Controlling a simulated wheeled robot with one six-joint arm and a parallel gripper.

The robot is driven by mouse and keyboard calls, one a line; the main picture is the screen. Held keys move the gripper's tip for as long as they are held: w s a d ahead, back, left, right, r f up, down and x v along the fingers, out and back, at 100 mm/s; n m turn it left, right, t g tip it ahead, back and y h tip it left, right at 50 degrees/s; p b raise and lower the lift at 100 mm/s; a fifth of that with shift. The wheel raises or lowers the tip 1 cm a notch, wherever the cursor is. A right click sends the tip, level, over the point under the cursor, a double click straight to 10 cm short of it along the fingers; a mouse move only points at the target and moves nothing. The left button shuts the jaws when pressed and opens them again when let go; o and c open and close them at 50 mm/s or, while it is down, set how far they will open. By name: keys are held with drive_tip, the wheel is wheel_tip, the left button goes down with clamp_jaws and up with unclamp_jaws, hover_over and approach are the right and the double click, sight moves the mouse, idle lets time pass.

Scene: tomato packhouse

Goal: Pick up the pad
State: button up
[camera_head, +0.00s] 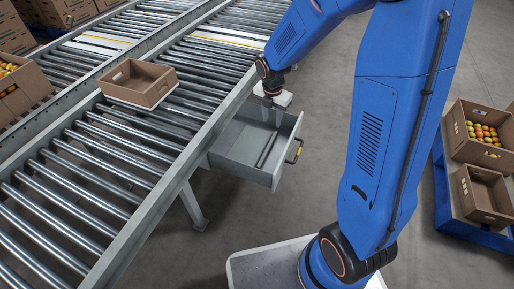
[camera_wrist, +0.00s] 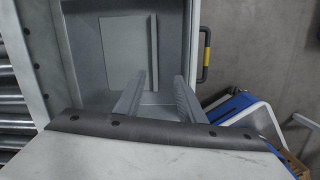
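A flat pale grey rectangle, which looks like the pad (camera_wrist: 112,48), lies on the floor of the open drawer (camera_wrist: 182,25) in the wrist view. Its grey is close to the drawer's, so its edges are faint. In the head view the drawer (camera_head: 236,172) is pulled out from under the roller conveyor, and I cannot make out the pad there. My gripper (camera_head: 271,115) is over the drawer's far part. In the wrist view my gripper (camera_wrist: 161,80) has its two fingers apart with nothing between them. The fingers point into the drawer, to the right of and below the pad.
A thin upright strip (camera_wrist: 153,40) stands beside the pad. The drawer's handle (camera_head: 294,152) sticks out to the right. The roller conveyor (camera_head: 120,150) carries an empty cardboard box (camera_head: 137,95). Crates stand on a blue pallet (camera_head: 455,220) at right. The floor between is clear.

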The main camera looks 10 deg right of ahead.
wheel_tip(320, 180, down, 3)
drive_tip(key=w+n, duration=0.1)
drive_tip(key=n, duration=0.1)
hover_over(268, 148)
drive_tip(key=f, duration=1.1)
drive_tip(key=shift+s+f, duration=0.3)
drive_tip(key=shift+f, duration=0.05)
drive_tip(key=shift+w+a+f, duration=0.1)
drive_tip(key=shift+w+f, duration=0.05)
drive_tip(key=shift+f, duration=1.2)
drive_tip(key=shift+w+f, duration=0.15)
drive_tip(key=shift+f, duration=1.2)
drive_tip(key=shift+c, duration=0.2)
clamp_jaws()
